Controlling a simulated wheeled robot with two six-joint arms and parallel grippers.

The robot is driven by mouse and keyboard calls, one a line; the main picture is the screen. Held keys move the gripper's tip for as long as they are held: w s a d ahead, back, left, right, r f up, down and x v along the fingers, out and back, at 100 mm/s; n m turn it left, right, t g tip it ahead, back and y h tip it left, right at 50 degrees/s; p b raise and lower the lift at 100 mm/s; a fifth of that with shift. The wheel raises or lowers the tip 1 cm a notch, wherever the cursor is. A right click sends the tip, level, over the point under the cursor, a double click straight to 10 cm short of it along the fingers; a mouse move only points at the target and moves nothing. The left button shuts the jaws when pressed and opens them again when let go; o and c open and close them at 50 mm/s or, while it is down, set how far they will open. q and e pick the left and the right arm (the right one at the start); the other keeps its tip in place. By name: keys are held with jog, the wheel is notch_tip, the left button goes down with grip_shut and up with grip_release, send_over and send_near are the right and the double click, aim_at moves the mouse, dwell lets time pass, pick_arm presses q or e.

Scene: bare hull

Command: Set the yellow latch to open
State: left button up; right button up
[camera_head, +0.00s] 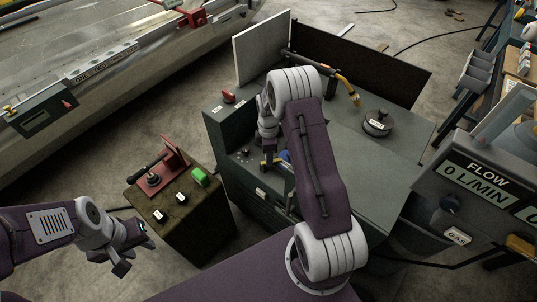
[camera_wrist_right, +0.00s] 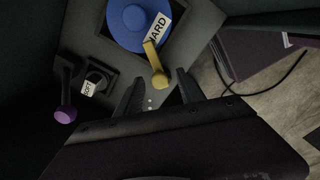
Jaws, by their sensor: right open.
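The yellow latch (camera_wrist_right: 155,64) is a short lever with a rounded end. In the right wrist view it extends down from a round blue knob (camera_wrist_right: 128,20) with a label reading "HARD". My right gripper (camera_wrist_right: 158,88) is open, its two dark fingers on either side of the latch's rounded end, with visible gaps. I cannot tell whether they are level with it in depth. In the head view a small yellow part (camera_head: 268,162) shows below the right wrist, partly hidden by my arm. My left gripper (camera_head: 135,255) hangs open and empty at lower left.
A purple-ended lever (camera_wrist_right: 65,112) and a small labelled dark knob (camera_wrist_right: 95,84) sit left of the latch. In the head view, a box with a green button (camera_head: 200,177) stands left of the green cabinet (camera_head: 390,160). A flow panel (camera_head: 475,185) is at right.

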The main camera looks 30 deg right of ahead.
grip_shut()
jog(key=shift+w, duration=0.1)
dwell(1.2)
